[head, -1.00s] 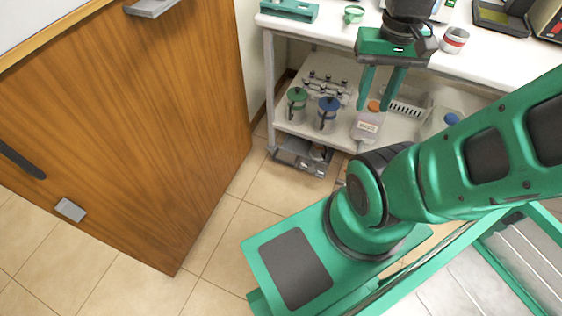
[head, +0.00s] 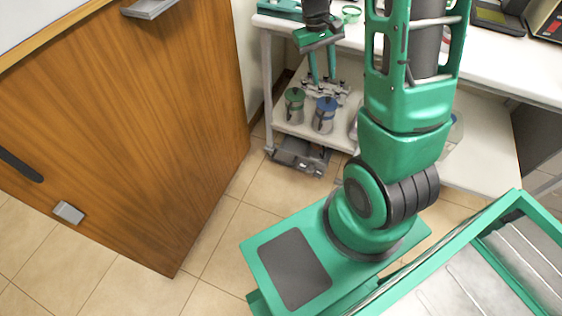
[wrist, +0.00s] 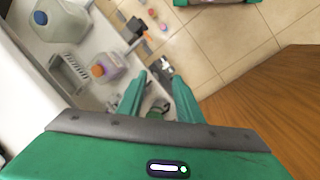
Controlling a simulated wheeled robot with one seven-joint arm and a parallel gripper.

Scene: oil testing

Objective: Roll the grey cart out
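A low grey unit (head: 298,155), probably the grey cart, stands on the floor at the front left, under the bench's lower shelf. Small items sit on it, too small to tell apart, and the shelf hides its rear part. My gripper (head: 322,80) points down above the left part of the lower shelf, apart from the grey unit. Its two fingers are spread and empty. In the wrist view the open gripper (wrist: 159,80) is over the shelf edge. No grey cart can be made out surely there.
A green-lidded jar (head: 294,106) and a blue-lidded jar (head: 324,115) stand on the lower shelf (head: 485,150). An orange-capped bottle (wrist: 105,67) shows in the wrist view. A wooden door (head: 120,130) stands at the left. Tiled floor (head: 215,225) is free between door and bench.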

